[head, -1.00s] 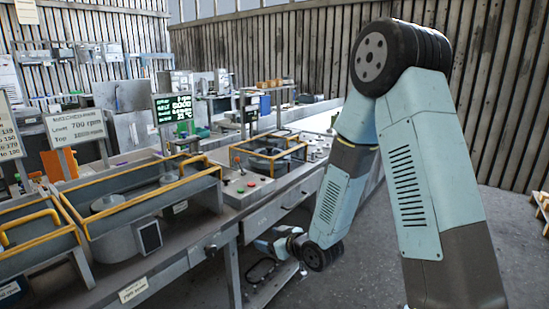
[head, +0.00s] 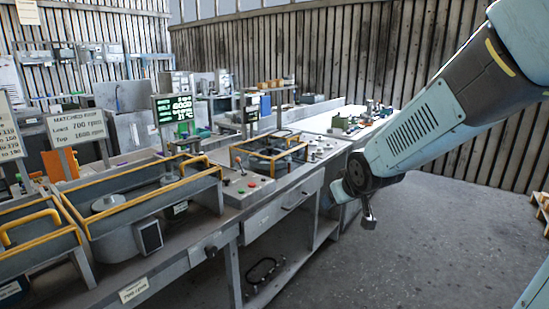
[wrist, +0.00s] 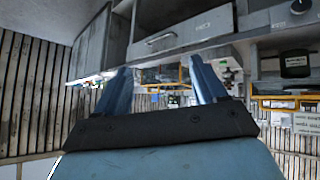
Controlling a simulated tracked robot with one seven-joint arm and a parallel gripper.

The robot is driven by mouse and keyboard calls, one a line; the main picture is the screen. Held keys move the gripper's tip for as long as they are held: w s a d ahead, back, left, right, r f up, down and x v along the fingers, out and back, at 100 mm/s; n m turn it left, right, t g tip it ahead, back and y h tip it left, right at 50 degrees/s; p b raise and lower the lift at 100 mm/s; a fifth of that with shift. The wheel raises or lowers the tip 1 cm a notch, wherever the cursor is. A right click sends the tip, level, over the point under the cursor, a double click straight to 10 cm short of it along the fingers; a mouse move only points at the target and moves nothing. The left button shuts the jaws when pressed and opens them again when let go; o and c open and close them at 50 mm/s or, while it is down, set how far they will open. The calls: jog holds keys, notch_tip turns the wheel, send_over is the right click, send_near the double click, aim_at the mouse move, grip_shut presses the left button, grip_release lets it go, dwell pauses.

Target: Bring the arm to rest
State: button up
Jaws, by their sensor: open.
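My arm (head: 425,125) reaches in from the upper right of the head view and slopes down to the left. Its end is beside the front of the workbench, over the floor; the fingers cannot be made out clearly there. In the wrist view my gripper (wrist: 162,82) shows two blue fingers standing apart, with nothing between them. The gripper is open and empty. Beyond the fingers the bench front with a drawer (wrist: 165,42) shows at the top, apart from the fingers as far as I can tell.
The workbench (head: 262,212) runs along the left and middle, with yellow-railed trays (head: 140,200) and a control panel (head: 245,188). A coiled dark cable (head: 265,270) lies on its lower shelf. A wooden pallet (head: 541,205) is at the right edge. The floor (head: 440,250) between is clear.

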jog(key=s+d+r+m+g, duration=0.1)
jog(key=s+d+r+m, duration=0.1)
jog(key=s, duration=0.8)
jog(key=s+d+r+m+g+h, duration=0.1)
jog(key=s+d+r+m+g, duration=0.1)
jog(key=s+d+r, duration=0.2)
jog(key=s+r, duration=0.3)
jog(key=s, duration=0.3)
jog(key=shift+s+d, duration=0.25)
jog(key=shift+s, duration=0.15)
dwell(0.9)
